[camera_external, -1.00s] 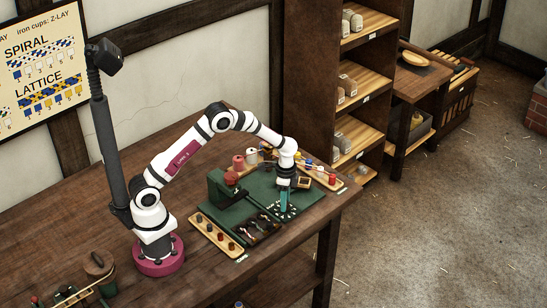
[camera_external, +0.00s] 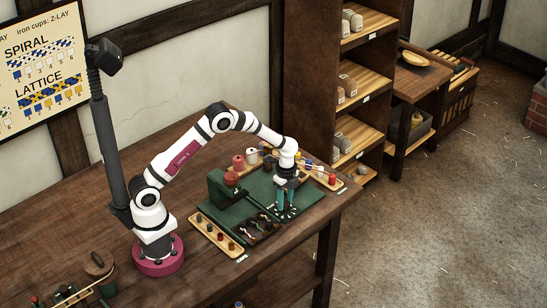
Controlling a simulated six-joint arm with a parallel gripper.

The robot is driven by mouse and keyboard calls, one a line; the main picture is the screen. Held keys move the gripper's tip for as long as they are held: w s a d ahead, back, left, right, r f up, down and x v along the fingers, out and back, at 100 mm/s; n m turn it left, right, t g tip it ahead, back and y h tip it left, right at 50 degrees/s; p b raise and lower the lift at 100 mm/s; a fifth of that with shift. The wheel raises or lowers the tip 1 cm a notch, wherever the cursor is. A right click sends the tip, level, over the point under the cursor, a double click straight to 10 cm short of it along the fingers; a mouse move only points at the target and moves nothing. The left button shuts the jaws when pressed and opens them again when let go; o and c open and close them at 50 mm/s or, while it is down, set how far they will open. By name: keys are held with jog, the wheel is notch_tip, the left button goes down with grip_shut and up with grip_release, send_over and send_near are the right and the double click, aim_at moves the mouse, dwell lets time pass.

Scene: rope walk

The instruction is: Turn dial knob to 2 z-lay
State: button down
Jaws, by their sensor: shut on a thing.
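My gripper (camera_external: 286,207) points straight down at the right part of the green work board. Its two teal fingers are shut on the dial knob, with their tips low at the dial. The dial (camera_external: 288,216) is a small dark disc with pale marks around it, near the board's front right. The knob itself is mostly hidden between the fingers, and the marks are too small to read, so I cannot tell which setting it points to.
A dark tray (camera_external: 262,228) and a wooden peg rack (camera_external: 216,236) lie in front. Spools (camera_external: 252,156) stand behind, and another wooden rack (camera_external: 325,177) lies to the right.

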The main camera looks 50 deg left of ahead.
aim_at(286, 204)
dwell(0.3)
jog(key=c, duration=0.5)
grip_release()
jog(key=shift+r, duration=0.1)
notch_tip(286, 204, up, 16)
jog(key=shift+w, duration=0.1)
